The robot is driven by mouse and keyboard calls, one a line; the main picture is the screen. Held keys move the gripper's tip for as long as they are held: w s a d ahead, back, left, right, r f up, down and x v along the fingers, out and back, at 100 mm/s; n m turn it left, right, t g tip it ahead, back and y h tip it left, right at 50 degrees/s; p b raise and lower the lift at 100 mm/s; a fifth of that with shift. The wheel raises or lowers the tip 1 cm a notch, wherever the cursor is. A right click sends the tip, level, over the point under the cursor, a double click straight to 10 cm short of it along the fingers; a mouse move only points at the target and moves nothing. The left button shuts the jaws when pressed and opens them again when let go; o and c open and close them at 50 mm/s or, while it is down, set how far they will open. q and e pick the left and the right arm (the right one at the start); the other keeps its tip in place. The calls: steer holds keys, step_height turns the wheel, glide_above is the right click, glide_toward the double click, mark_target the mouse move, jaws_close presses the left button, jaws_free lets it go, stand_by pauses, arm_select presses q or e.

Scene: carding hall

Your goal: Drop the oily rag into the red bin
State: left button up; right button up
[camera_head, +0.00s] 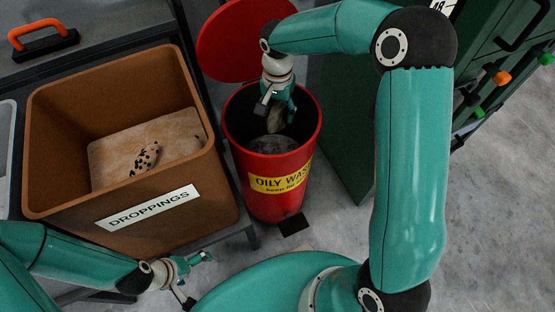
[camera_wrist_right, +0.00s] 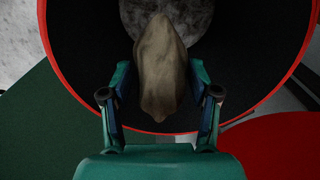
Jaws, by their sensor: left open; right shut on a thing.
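The red bin (camera_head: 267,170) stands on the floor with its round red lid (camera_head: 232,42) swung open behind it. Its yellow label reads "OILY WAS", the rest being hard to see. My right gripper (camera_head: 277,106) reaches down at the bin's mouth, shut on the brownish oily rag (camera_head: 275,122). In the right wrist view the rag (camera_wrist_right: 162,75) hangs between the fingers over the dark inside of the bin (camera_wrist_right: 85,70). A grey mass (camera_head: 273,144) lies deeper in the bin. My left gripper (camera_head: 197,278) is open and empty, low in front of the brown box.
A brown box (camera_head: 55,195) labelled "DROPPINGS" stands left of the bin, with a pale, dark-speckled lump inside. A green cabinet (camera_head: 345,130) with coloured knobs is at right. An orange handle (camera_head: 40,32) is at top left. Grey floor (camera_head: 495,200) is open at right.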

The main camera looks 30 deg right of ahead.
steer(key=o, duration=1.2)
steer(key=shift+o, duration=0.2)
steer(key=shift+r, duration=0.15)
step_height(320, 180, up, 12)
steer(key=shift+f, duration=0.15)
